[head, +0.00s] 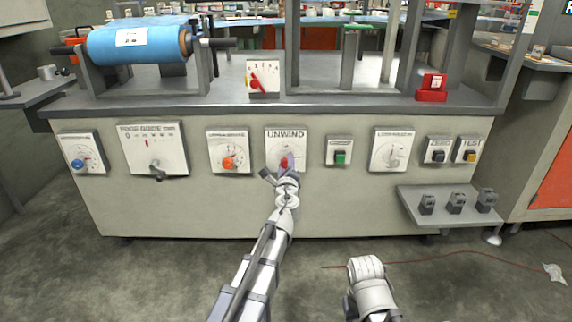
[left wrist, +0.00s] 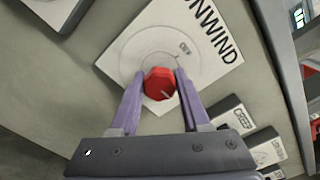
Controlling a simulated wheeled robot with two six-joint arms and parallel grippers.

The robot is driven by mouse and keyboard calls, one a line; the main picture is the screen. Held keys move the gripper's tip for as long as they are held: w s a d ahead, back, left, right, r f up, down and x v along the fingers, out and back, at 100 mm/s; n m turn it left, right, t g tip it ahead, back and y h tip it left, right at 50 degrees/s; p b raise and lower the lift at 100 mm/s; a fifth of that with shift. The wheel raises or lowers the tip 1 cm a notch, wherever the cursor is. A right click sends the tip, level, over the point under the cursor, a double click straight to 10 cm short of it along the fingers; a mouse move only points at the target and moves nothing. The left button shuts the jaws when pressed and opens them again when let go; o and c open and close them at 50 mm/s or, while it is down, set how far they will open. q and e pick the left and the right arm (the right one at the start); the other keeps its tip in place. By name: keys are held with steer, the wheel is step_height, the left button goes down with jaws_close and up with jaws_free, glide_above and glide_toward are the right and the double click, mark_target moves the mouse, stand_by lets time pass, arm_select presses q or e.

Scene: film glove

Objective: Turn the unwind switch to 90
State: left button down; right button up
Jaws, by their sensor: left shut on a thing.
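The unwind switch is a red knob (head: 285,162) on a white plate marked UNWIND (head: 285,136), on the front of the machine. In the left wrist view the red knob (left wrist: 159,84) sits between the two purple fingers of my left gripper (left wrist: 158,95), which is shut on it. In the head view my left gripper (head: 281,170) partly covers the plate. My right arm shows low in the head view; its fingers are not visible.
An orange knob (head: 228,162) on its plate is left of the unwind switch, and a green button (head: 340,157) is right of it. A small shelf (head: 440,212) juts out at the lower right. A blue roll (head: 135,42) lies on top of the machine.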

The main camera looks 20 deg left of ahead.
arm_select(q)
steer(key=shift+m, duration=0.4)
steer(key=shift+c, duration=1.9)
jaws_free()
steer(key=v, duration=0.7)
steer(key=shift+s, duration=0.4)
steer(key=shift+d, duration=0.15)
